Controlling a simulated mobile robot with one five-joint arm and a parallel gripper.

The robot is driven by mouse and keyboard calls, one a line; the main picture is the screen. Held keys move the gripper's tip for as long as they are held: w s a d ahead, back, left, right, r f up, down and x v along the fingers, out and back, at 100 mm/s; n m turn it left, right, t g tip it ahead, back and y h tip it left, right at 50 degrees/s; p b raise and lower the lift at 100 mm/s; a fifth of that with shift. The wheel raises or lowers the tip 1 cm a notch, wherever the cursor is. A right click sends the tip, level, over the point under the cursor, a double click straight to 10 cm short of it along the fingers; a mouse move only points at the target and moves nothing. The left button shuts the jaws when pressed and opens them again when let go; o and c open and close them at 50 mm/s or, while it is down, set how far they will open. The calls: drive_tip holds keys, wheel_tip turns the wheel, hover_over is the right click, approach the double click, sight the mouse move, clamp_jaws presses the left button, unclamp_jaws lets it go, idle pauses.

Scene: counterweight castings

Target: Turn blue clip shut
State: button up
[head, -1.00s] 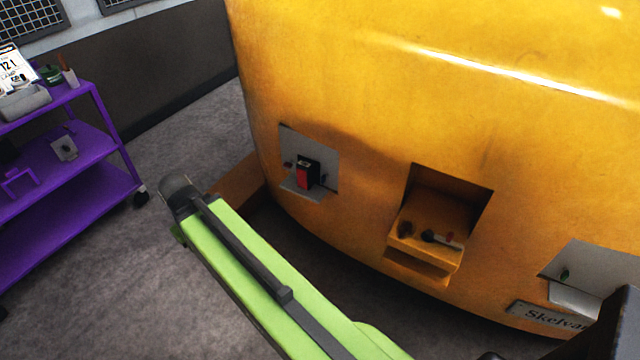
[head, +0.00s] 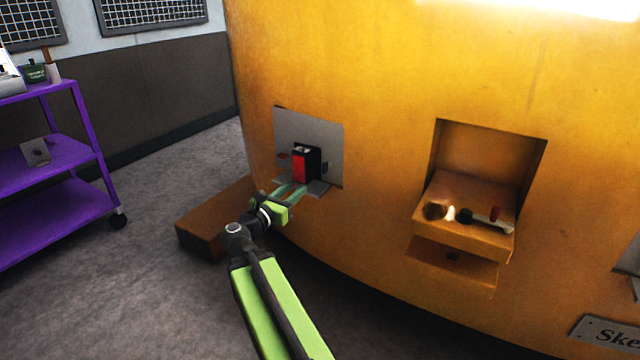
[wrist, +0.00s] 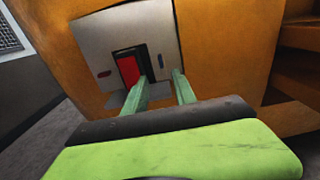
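A grey plate (head: 328,133) is set in the yellow casting; it also shows in the wrist view (wrist: 112,35). A black box with a red front (head: 300,166) stands on its small ledge, also seen in the wrist view (wrist: 128,69). A small dark bluish piece, seemingly the blue clip (wrist: 160,62), is on the plate right of the box. A small dark reddish piece (wrist: 104,74) is on the left. My gripper (wrist: 161,76) is open, its green fingers pointing at the plate. The bluish piece shows just beyond the gap between the fingertips; contact is not visible.
The yellow casting (head: 390,80) fills the right. A recess (head: 490,150) to the right of the plate holds small items on a shelf. A brown block (head: 200,238) lies on the floor below left. A purple cart (head: 60,205) stands at the far left, with clear floor between.

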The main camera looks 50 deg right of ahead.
sight(324, 165)
drive_tip(key=x, duration=1.7)
drive_tip(key=shift+d+r, duration=0.15)
drive_tip(key=shift+d, duration=0.05)
drive_tip(key=shift+s, duration=0.1)
